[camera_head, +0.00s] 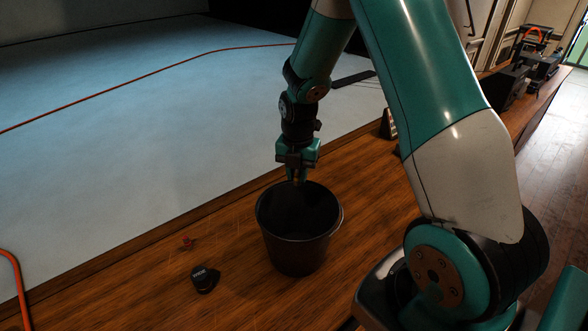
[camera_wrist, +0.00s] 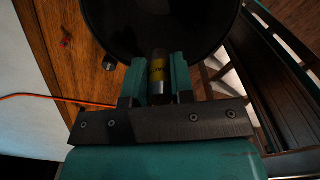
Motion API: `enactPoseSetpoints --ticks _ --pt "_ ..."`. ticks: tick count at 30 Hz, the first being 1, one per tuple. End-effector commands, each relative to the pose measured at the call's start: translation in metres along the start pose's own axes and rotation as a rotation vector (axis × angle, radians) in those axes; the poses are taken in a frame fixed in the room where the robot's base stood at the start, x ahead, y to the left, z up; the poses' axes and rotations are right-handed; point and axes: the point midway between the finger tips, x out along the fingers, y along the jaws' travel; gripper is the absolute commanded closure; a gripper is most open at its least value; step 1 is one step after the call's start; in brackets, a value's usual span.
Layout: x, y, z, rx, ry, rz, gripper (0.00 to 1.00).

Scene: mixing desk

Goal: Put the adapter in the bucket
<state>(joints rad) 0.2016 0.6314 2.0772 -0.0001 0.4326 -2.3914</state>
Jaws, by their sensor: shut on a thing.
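The black bucket (camera_head: 298,245) stands upright on the wooden desk, and its dark inside also shows in the wrist view (camera_wrist: 115,25). My gripper (camera_head: 297,178) is at the bucket's far rim, pointing down toward its mouth. In the wrist view, my gripper (camera_wrist: 158,75) is shut on a small cylinder with a yellow band, which I take to be the adapter (camera_wrist: 158,68). The adapter's tip reaches over the dark bucket mouth. In the head view the adapter is too small and dark to make out clearly.
A small black cap-like piece (camera_head: 205,280) and a small red item (camera_head: 188,242) lie on the desk left of the bucket. An orange cable (camera_head: 130,88) crosses the pale surface behind. Dark equipment (camera_head: 510,85) stands at the far right.

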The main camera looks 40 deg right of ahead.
Motion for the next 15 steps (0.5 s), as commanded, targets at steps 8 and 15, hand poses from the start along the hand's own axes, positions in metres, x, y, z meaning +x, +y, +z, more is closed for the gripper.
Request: enactPoseSetpoints --ticks 8,15 --pt "0.035 0.000 0.000 0.000 0.001 -0.001 1.00" --pt "0.066 0.001 -0.001 -0.002 0.000 0.000 1.00"
